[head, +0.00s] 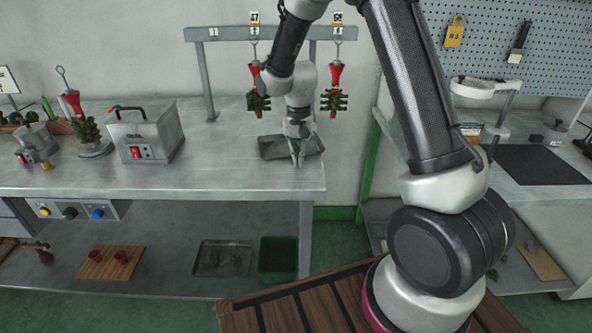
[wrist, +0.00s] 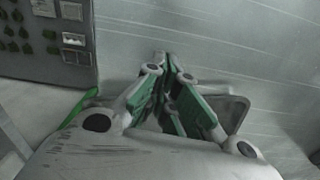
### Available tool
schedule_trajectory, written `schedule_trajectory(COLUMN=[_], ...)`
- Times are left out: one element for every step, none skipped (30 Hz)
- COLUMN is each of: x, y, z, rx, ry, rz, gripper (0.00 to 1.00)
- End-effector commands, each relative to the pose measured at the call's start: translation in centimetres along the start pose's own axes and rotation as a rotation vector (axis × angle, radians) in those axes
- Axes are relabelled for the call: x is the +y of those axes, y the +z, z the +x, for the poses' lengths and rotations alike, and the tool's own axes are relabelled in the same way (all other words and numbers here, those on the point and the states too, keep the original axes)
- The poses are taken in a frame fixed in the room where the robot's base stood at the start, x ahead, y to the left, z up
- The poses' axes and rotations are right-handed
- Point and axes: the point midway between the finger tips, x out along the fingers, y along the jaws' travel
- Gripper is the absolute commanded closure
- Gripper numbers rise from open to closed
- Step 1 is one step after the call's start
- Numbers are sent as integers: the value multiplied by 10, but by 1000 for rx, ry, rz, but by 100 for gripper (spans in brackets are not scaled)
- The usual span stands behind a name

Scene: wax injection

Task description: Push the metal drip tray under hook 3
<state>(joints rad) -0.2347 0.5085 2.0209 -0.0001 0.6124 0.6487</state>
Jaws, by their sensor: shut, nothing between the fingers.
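A green tree on a red holder (head: 335,75) hangs from hook 3, above the bench. My gripper (head: 297,162) is shut and empty, pointing down at the tray's front side and hiding part of it. I cannot tell if they touch. In the wrist view the tray's grey edge (wrist: 238,112) shows behind and right of the green-padded fingers (wrist: 168,100).
A second red holder with a green tree (head: 259,90) hangs from hook 2, close left of my arm. A grey box with a red switch (head: 146,140) stands left on the bench (head: 220,175). The bench's right edge is close to the tray. The bench front is clear.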

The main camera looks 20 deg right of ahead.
Motion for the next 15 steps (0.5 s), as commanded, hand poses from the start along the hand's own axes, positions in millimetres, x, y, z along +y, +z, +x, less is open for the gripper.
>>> schedule_trajectory(x=[0, 1, 0, 1, 0, 0, 0, 0, 0, 0, 0, 0, 0, 0, 0], y=[-16, -25, -37, -46, -55, -66, -73, -80, -88, -93, -97, -102, -104, -106, -108], z=[1, 1, 1, 1, 1, 1, 1, 1, 1, 0, 0, 1, 0, 0, 0], rx=[2, 0, 2, 1, 2, 1, 1, 1, 0, 1, 1, 0, 0, 0, 1], ry=[-1, 0, -1, 0, -1, 0, -1, -1, 0, -1, -1, 0, 0, 0, 0], rz=[5, 5, 3, 4, 4, 3, 3, 3, 2, 1, 1, 1, 1, 1, 1], gripper=[100, 100, 100, 100, 100, 100, 100, 100, 100, 100, 100, 100, 100, 100, 100])
